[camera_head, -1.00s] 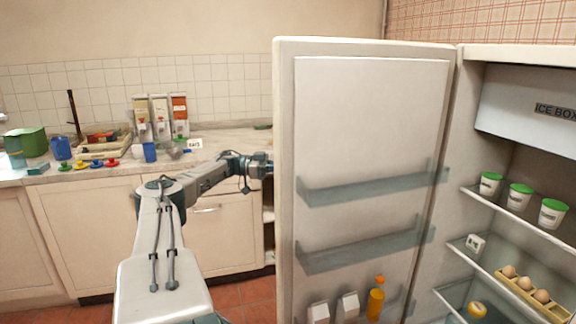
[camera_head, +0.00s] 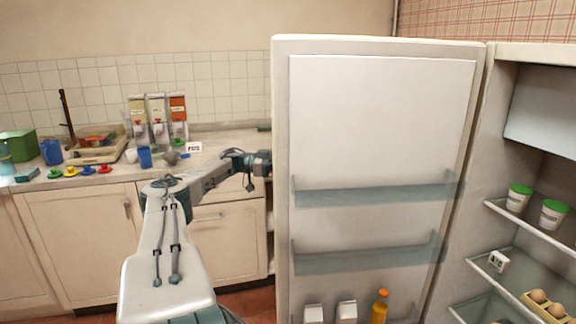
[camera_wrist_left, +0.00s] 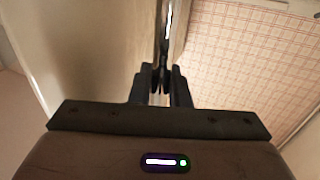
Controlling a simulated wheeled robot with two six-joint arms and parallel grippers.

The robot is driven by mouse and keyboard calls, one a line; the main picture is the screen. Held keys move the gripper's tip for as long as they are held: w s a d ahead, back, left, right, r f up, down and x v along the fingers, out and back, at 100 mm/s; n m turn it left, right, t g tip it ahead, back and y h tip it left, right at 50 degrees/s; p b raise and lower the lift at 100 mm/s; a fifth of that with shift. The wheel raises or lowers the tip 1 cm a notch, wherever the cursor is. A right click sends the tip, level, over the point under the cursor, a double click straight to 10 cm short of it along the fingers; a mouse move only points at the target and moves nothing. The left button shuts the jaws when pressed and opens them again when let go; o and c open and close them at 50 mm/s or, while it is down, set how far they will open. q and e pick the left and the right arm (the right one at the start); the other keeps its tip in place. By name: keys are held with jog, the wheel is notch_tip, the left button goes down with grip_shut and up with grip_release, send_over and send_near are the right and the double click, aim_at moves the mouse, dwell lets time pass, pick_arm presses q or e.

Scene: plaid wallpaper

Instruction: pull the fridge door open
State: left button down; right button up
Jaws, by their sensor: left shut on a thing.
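The white fridge door (camera_head: 385,120) stands wide open, its shelved inner side facing me in the head view. My left arm reaches in from the left to the door's outer side, and its fingertips are hidden behind the door edge there. In the left wrist view my left gripper (camera_wrist_left: 162,82) is shut on the fridge door handle (camera_wrist_left: 165,30), a narrow upright bar beside the pale door face. The open fridge (camera_head: 478,180) shows at the right of the head view. My right gripper is in neither view.
The fridge holds green-lidded tubs (camera_head: 553,214) and eggs (camera_head: 538,296). The door racks hold white cartons (camera_head: 346,311) and an orange bottle (camera_head: 380,305). A counter (camera_head: 215,150) with dispensers (camera_head: 157,120) and a wooden tray (camera_head: 95,155) stands behind my left arm.

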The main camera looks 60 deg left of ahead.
pick_arm(q)
jog(key=c, duration=1.4)
grip_release()
jog(key=shift+c, duration=0.2)
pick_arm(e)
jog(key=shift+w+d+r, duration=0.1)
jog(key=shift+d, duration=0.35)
pick_arm(q)
jog(key=shift+s+a, duration=0.1)
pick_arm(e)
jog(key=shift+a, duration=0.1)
